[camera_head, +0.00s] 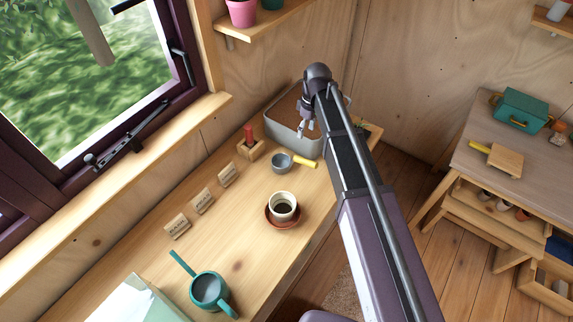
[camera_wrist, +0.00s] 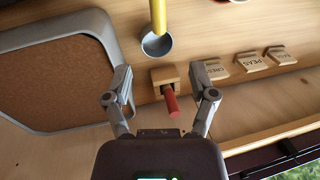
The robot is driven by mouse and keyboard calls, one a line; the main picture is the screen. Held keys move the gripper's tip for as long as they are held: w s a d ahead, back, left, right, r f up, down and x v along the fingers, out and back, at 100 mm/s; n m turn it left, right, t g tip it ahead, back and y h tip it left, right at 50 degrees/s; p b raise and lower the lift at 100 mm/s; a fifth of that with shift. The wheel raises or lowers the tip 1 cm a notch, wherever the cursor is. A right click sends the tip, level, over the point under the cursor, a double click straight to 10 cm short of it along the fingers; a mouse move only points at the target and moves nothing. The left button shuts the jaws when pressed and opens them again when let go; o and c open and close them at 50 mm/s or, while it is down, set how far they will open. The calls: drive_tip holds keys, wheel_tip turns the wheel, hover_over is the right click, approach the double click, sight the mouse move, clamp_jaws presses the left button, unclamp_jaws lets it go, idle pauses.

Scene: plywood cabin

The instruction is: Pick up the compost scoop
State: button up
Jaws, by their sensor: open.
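The compost scoop (camera_head: 281,164) has a round grey bowl and a yellow handle, and lies on the wooden bench just in front of the grey compost bin. In the wrist view the scoop (camera_wrist: 156,45) is at the top centre, beyond my fingertips, its handle running off the top edge. My gripper (camera_head: 306,128) is open and empty, above the bench near the bin. In the wrist view my gripper (camera_wrist: 166,83) has its fingers spread, with a red-handled tool in a wooden block showing between them, apart from the scoop.
The grey bin (camera_head: 287,136) of brown compost stands beside the wall. The wooden block (camera_head: 250,150) with the red handle is left of the scoop. A white pot (camera_head: 283,204) on a saucer, several seed labels (camera_head: 203,201) and a teal watering can (camera_head: 210,290) stand nearer.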

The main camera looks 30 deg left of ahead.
sight(301, 158)
drive_tip(key=shift+s+a+f+b, duration=0.1)
drive_tip(key=shift+s+f+b, duration=0.15)
drive_tip(key=shift+f+b, duration=1.15)
drive_tip(key=shift+s+d+f+b, duration=0.1)
drive_tip(key=shift+s+f+b, duration=0.15)
drive_tip(key=shift+f+b, duration=1.15)
drive_tip(key=shift+s+a+f+b, duration=0.1)
drive_tip(key=shift+s+f+b, duration=0.15)
drive_tip(key=shift+f+b, duration=1.1)
drive_tip(key=shift+f, duration=0.1)
drive_tip(key=shift+s+f+b, duration=0.25)
drive_tip(key=shift+f+b, duration=1.05)
drive_tip(key=shift+s+f+b, duration=0.2)
drive_tip(key=shift+f+b, duration=1.05)
drive_tip(key=shift+c, duration=0.2)
clamp_jaws()
